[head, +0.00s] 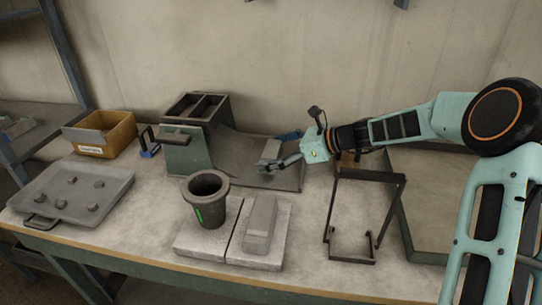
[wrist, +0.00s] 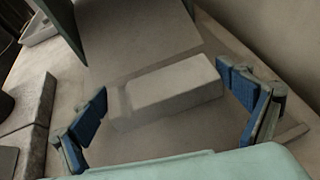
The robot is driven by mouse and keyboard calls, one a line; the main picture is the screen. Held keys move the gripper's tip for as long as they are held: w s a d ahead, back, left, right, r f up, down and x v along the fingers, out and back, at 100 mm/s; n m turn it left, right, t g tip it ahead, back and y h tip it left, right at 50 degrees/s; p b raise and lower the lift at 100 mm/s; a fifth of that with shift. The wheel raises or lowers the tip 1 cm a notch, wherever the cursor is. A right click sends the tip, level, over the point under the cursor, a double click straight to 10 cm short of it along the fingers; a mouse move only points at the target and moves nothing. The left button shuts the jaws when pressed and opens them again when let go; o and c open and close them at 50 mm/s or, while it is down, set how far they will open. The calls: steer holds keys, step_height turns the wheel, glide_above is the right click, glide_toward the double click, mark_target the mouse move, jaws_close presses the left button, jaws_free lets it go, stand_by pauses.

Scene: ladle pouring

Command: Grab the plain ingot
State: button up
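A plain pale grey ingot (wrist: 172,90) lies on a flat dark plate in the wrist view, its long side running across the picture. It also shows in the head view (head: 271,148), partly hidden by my gripper. My gripper (wrist: 168,97) is open, with one blue-padded finger near each end of the ingot. I see a gap at the right finger; at the left I cannot tell if the pad touches. A second grey block (head: 261,218) lies on a pale slab at the front of the table.
A dark crucible (head: 207,200) stands on a pale slab beside the second block. A grey tray (head: 110,180) holds several lumps at left, with a cardboard box (head: 107,140) behind. A dark metal frame (head: 333,215) stands right of the slabs. A sloped machine (head: 185,145) adjoins the plate.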

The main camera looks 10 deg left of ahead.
steer(key=c, duration=0.5)
steer(key=shift+c, duration=0.7)
steer(key=shift+r, duration=0.15)
